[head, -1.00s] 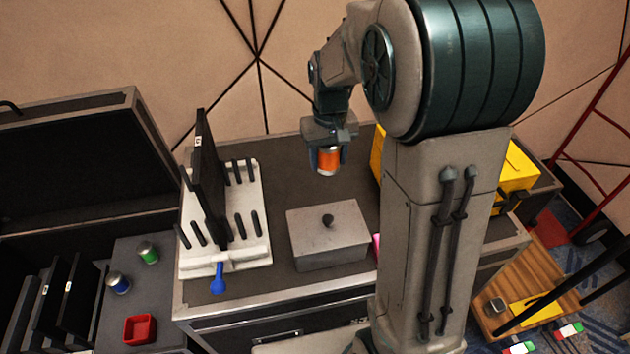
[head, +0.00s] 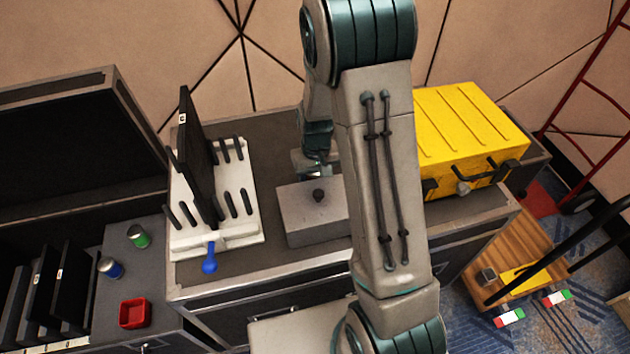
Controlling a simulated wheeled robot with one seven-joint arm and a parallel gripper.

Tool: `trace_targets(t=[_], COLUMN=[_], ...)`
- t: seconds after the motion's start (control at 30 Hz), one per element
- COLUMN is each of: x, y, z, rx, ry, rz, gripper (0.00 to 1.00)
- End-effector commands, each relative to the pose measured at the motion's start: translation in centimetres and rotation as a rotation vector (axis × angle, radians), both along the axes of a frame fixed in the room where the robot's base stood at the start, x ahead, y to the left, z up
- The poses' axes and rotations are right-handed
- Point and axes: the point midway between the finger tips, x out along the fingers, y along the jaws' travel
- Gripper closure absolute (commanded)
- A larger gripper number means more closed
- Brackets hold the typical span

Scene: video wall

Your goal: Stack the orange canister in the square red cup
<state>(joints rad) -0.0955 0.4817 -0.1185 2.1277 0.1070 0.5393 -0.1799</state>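The square red cup (head: 135,313) sits upright on the dark case top at the lower left. The orange canister does not show now. My gripper (head: 315,174) is low behind the grey box, pointing down, at the middle of the dark worktop. Its fingertips are largely hidden by the box and my arm, so I cannot see whether it is open or shut on anything. It is far to the right of and beyond the cup.
The grey box (head: 302,217) with a black knob stands in front of my gripper. A white pegged rack (head: 187,240) is left of it, with a blue-handled item (head: 209,262). A yellow case (head: 460,130) is right.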

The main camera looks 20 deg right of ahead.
Motion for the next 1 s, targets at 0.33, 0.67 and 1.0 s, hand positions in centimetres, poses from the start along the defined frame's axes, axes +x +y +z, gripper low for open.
trace_targets(t=[0.33, 0.67, 1.0], x=[0.0, 0.0, 0.1], y=[0.0, 0.0, 0.0], z=[-1.2, -1.5, -0.5], rx=[0.0, 0.0, 0.0], ry=[-0.002, -0.001, -0.004], rz=[0.0, 0.0, 0.001], gripper=[0.81, 0.29, 0.29])
